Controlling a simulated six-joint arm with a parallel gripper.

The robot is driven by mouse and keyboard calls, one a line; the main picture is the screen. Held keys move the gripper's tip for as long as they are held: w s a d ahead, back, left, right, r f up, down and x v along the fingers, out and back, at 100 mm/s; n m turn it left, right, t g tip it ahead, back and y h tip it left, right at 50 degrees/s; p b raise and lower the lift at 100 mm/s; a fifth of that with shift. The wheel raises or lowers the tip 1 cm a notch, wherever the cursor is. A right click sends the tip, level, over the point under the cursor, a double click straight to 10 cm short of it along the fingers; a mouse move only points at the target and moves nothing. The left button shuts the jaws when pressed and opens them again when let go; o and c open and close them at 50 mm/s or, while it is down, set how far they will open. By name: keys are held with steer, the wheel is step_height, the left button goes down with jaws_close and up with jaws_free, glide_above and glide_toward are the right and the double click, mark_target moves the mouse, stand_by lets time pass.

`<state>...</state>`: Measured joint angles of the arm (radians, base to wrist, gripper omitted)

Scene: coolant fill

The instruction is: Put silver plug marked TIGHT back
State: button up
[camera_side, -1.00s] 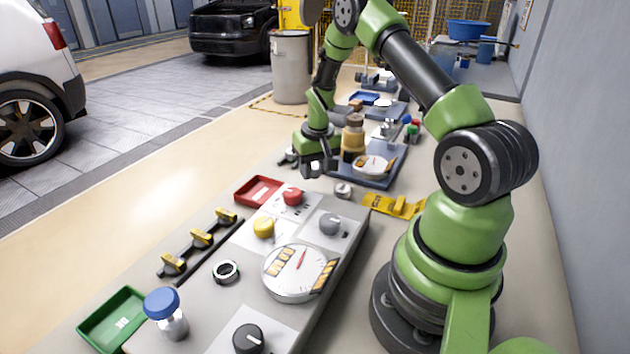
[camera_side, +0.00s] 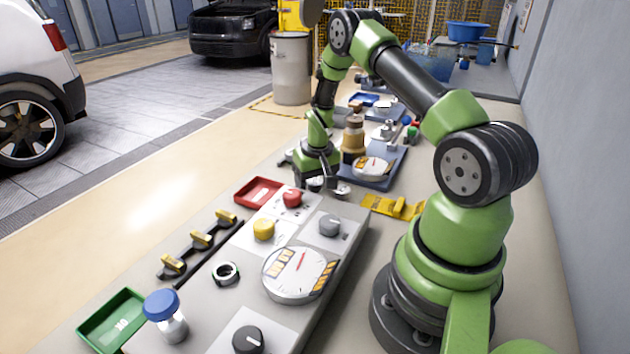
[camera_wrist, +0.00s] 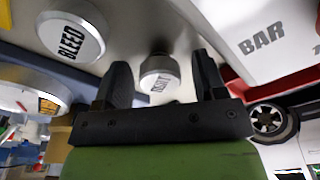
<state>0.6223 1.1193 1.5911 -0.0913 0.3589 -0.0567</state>
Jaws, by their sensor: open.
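In the wrist view a silver round plug (camera_wrist: 159,78) sits between the two black fingers of my gripper (camera_wrist: 161,64). Its small lettering is upside down and hard to read, but looks like TIGHT. The fingers are apart on both sides of it. A larger silver cap marked BLEED (camera_wrist: 72,38) lies to the left. In the side view my gripper (camera_side: 320,184) is low at the bench, behind the red tray and beside a small silver round piece (camera_side: 343,189). The plug between the fingers is mostly hidden there.
A red tray (camera_side: 258,192) and a panel with a red knob (camera_side: 292,198) are close in front of my gripper. A blue-grey board with a gauge (camera_side: 371,167) and a tan bottle (camera_side: 353,139) stands behind. A yellow bracket (camera_side: 392,206) lies to the right.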

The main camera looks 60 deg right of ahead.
mark_target(317, 184)
step_height(317, 184, up, 12)
steer(key=s+a+r, duration=0.1)
steer(key=a+r+n+t, duration=0.1)
steer(key=a+r+t, duration=0.1)
steer(key=a+r, duration=0.8)
steer(key=s+a+r+n+t+y, duration=0.1)
steer(key=s+a+r+t, duration=0.1)
steer(key=s+a+r, duration=0.2)
steer(key=s+a+r+n+t+y, duration=0.1)
steer(key=s+a+r, duration=0.3)
steer(key=s+a, duration=0.5)
steer(key=shift+s+a+n+t+y, duration=0.15)
steer(key=shift+s+n+t+y, duration=0.25)
steer(key=shift+s, duration=0.45)
